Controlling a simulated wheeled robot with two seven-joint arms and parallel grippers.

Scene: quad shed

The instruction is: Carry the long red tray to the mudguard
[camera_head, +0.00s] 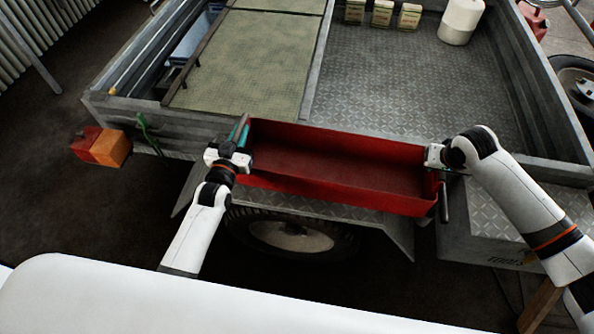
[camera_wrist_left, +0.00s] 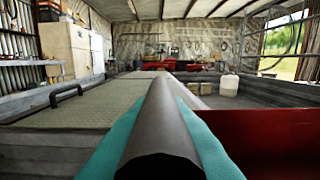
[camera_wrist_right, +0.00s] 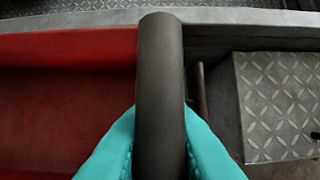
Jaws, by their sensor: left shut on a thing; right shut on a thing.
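The long red tray (camera_head: 335,165) is an open box with dark handles at its two ends. In the head view it lies in front of the trailer's side wall, above the wheel. The mudguard (camera_head: 320,209) is the tread-plate shelf over that wheel, partly hidden by the tray; I cannot tell whether they touch. My left gripper (camera_head: 238,140) is shut on the tray's left handle, a dark bar in the left wrist view (camera_wrist_left: 162,125). My right gripper (camera_head: 437,165) is shut on the right handle, which fills the middle of the right wrist view (camera_wrist_right: 161,90).
The grey trailer wall (camera_head: 480,155) runs behind the tray. A tread-plate toolbox (camera_head: 490,212) stands to the right of the tray. A red and orange lamp (camera_head: 102,147) sticks out at the left corner. A white canister (camera_head: 461,20) and small cartons (camera_head: 382,14) stand in the trailer bed.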

